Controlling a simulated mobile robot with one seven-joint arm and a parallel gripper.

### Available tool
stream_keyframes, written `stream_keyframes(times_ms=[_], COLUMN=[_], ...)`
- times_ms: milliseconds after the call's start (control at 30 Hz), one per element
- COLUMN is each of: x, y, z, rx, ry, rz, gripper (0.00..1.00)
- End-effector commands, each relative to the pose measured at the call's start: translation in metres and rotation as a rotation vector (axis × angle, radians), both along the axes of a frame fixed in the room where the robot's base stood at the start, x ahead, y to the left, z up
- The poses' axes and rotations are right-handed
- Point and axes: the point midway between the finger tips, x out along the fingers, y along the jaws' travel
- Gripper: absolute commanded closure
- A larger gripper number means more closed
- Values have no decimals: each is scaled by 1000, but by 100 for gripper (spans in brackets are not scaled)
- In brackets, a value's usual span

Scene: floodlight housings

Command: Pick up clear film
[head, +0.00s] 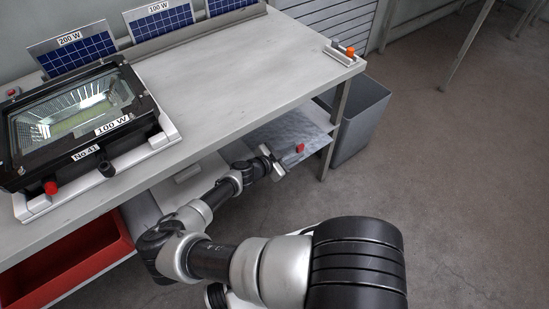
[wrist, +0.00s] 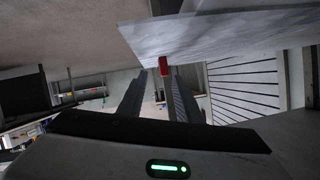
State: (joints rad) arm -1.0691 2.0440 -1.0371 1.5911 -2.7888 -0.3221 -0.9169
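The clear film (head: 284,133) appears as a greyish, streaked sheet on the lower shelf under the right end of the bench. A small red tab (head: 299,148) is at its front edge. In the wrist view, the pale sheet (wrist: 225,32) fills the upper right, and the red tab (wrist: 163,66) appears between the fingertips. My gripper (head: 274,162) is under the bench front, just left of the tab. Its two fingers (wrist: 159,76) are apart with nothing held between them. I cannot tell how far the tab lies beyond the fingertips.
A floodlight housing (head: 84,147) with glass sits in a white cradle on the bench (head: 225,65). Solar panels (head: 80,50) stand along the back. A grey bin (head: 362,118) stands right of the bench leg. A red drawer (head: 70,265) is lower left. The floor at right is clear.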

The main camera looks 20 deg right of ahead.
Motion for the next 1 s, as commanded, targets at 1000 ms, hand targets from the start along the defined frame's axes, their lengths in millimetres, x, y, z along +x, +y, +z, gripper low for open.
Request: stream_keyframes(times_ms=[1000], x=[-57], y=[119], z=[52], rx=[0], ry=[-1], rz=[0], gripper=[68])
